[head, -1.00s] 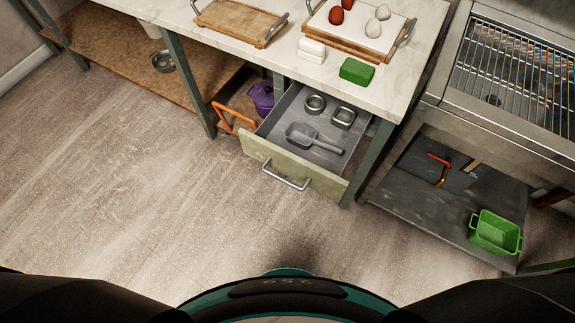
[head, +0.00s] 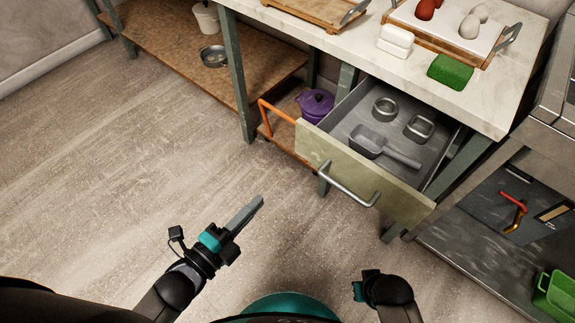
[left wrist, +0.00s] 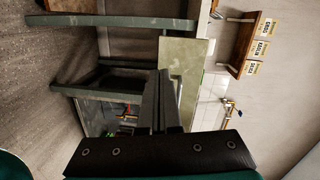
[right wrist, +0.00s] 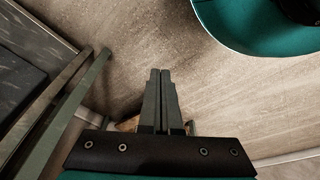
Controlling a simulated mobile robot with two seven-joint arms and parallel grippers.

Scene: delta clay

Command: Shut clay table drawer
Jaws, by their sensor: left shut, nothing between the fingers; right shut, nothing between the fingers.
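The clay table drawer (head: 330,162) is pulled out under the marble-topped table (head: 490,95). Its pale green front carries a metal bar handle (head: 347,186). Inside lie a grey scoop (head: 368,141) and two small metal tins (head: 385,108). My left gripper (head: 258,202) is shut and empty, in front of the drawer and to its left, apart from it. In the left wrist view, the fingers (left wrist: 162,80) overlap the drawer front (left wrist: 180,62). My right gripper is shut and empty in the right wrist view (right wrist: 159,75), over floor; in the head view only part of its wrist shows.
On the tabletop are a green block (head: 450,71), a white block (head: 395,41) and wooden trays (head: 322,10). A purple pot (head: 316,103) and orange frame (head: 285,112) are left of the drawer. A metal stand (head: 520,160) is at right. Floor in front is clear.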

